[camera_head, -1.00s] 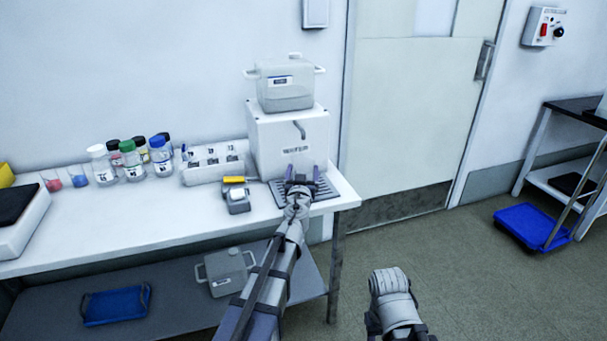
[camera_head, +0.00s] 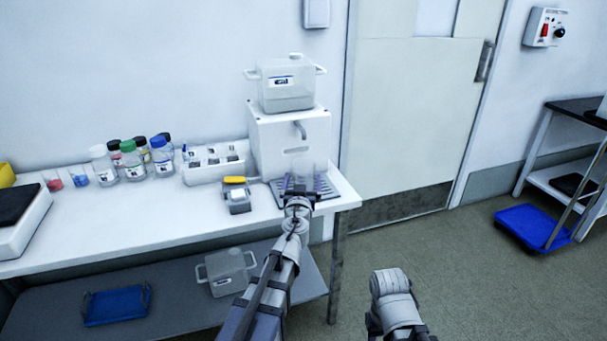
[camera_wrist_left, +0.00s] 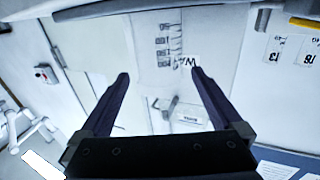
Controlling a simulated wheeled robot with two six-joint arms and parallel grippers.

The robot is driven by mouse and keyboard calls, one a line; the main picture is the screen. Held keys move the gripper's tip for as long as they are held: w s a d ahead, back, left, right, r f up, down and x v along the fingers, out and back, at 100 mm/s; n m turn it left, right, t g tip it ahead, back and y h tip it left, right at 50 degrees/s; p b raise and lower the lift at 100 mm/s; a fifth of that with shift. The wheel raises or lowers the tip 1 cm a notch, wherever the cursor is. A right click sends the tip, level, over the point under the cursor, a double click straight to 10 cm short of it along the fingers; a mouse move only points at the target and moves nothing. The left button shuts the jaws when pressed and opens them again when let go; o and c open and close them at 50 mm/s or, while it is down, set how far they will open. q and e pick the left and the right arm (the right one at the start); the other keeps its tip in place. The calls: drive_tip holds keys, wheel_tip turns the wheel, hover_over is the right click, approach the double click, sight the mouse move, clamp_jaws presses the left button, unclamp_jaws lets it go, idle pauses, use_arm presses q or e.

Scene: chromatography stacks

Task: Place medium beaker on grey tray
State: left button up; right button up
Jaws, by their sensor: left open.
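A clear medium beaker (camera_head: 305,171) stands on the grey slotted tray (camera_head: 332,190) in front of the white dispenser. Its glass is faint against the white. My left gripper (camera_head: 302,187) is open at the near side of the beaker, low over the tray. In the left wrist view the spread dark fingers (camera_wrist_left: 160,82) frame the beaker's printed scale (camera_wrist_left: 165,47) and a label; contact cannot be told. A right arm link shows at the lower middle of the head view, but the right gripper does not.
The white dispenser (camera_head: 265,140) carries a tank (camera_head: 286,84) and has a spout above the tray. A small device with a yellow top (camera_head: 237,194) and a vial rack (camera_head: 212,165) stand to the left. Several capped bottles (camera_head: 132,160) are farther left. The front bench strip is clear.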

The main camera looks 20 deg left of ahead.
use_arm(q)
drive_tip(key=v, duration=0.7)
drive_tip(key=shift+s, duration=0.1)
drive_tip(key=shift+c, duration=0.4)
idle(0.6)
